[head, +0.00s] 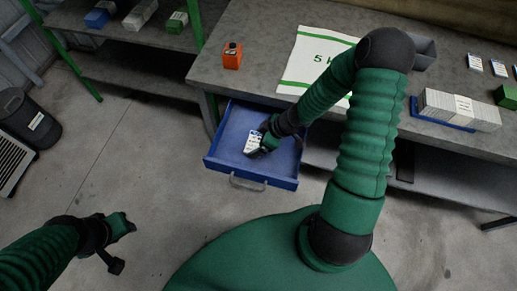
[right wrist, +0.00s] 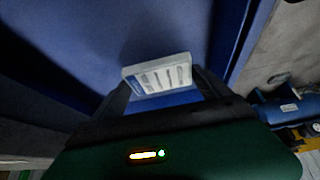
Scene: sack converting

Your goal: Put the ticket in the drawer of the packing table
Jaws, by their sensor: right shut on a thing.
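The packing table (head: 262,65) has its blue drawer (head: 228,140) pulled open, with a grey handle at the front. My right gripper (head: 257,146) is over the inside of the drawer, shut on the ticket (head: 252,143), a small white card with dark print. In the right wrist view the ticket (right wrist: 160,74) sits between the two fingertips, with the blue drawer floor (right wrist: 150,35) behind it. I cannot tell whether the ticket touches the floor. My left gripper (head: 122,240) is low at the left, over bare floor, away from the table; its fingers are too small to read.
On the tabletop are an orange device (head: 232,55), a white sack with green stripes (head: 308,58), a blue tray of white cards (head: 455,122) and a green box (head: 506,96). A black bin (head: 27,118) stands at the left. The floor before the drawer is clear.

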